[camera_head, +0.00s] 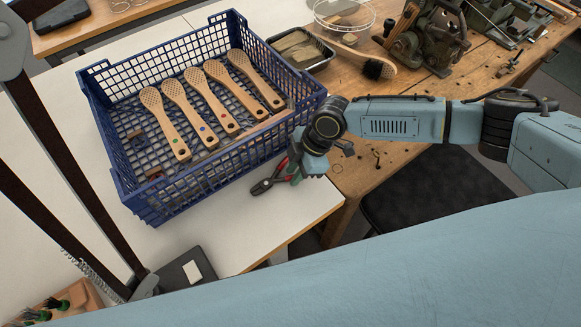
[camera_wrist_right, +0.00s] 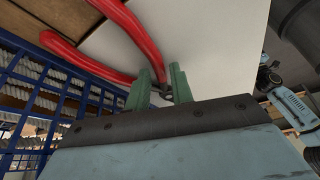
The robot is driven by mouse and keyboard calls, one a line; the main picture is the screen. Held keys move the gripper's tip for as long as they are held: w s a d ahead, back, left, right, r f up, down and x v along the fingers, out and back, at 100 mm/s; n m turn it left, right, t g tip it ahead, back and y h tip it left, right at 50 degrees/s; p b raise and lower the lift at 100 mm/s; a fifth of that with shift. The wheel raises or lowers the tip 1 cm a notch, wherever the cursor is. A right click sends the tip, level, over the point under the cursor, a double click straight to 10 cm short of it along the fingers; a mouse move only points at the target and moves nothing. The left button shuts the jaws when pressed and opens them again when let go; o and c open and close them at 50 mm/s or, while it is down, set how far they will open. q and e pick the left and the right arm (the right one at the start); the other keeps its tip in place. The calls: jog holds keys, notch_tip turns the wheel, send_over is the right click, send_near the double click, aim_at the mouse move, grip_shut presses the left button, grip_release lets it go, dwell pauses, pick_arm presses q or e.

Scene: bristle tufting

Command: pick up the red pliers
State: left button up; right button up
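The red pliers (camera_head: 262,187) lie by the right side of the blue crate, near the white table's front edge. Their dark jaws point left in the head view, and part of the red handles is hidden by my right gripper (camera_head: 297,172). In the right wrist view, the red handles (camera_wrist_right: 131,27) run down to the green fingers of the right gripper (camera_wrist_right: 158,88). The fingers stand a little apart, with part of the pliers seen between them; whether they press on it is unclear. My left gripper is out of view.
The blue mesh crate (camera_head: 172,208) holds several wooden brush handles (camera_head: 208,100) just left of the pliers. A black tray (camera_head: 322,58) and a brush (camera_head: 362,63) lie behind on the wooden bench (camera_head: 352,172). White tabletop (camera_head: 235,225) is clear in front.

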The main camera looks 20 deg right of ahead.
grip_shut()
